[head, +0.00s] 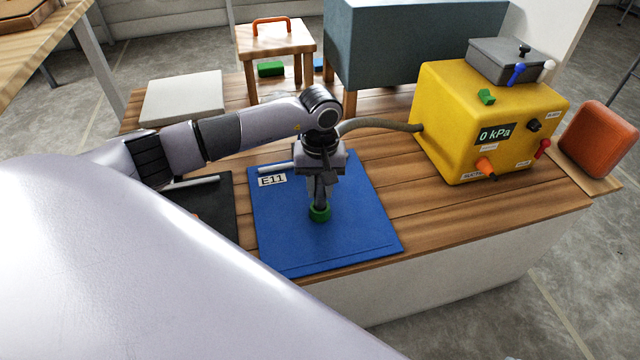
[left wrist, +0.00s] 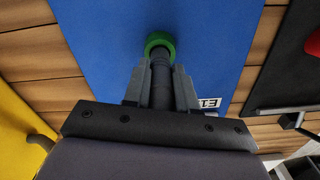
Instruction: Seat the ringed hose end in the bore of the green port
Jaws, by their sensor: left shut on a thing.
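The green port (head: 319,214) is a short ring on the blue board marked E11 (head: 345,240). It also shows near the top of the left wrist view (left wrist: 160,37). My left gripper (head: 320,203) points down just above the port, its fingers shut on the dark hose end (left wrist: 161,82). How deep the tip sits in the bore is hidden. The grey-brown hose (head: 378,124) runs from the yellow box (head: 450,120) to behind my gripper. My right gripper is not in view.
The yellow box has a 0 kPa display, coloured knobs and a grey case (head: 505,60) on top. A black board (head: 215,205) lies left of the blue one. A small wooden stool (head: 275,45) and a blue-grey block (head: 410,45) stand behind. The bench front is clear.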

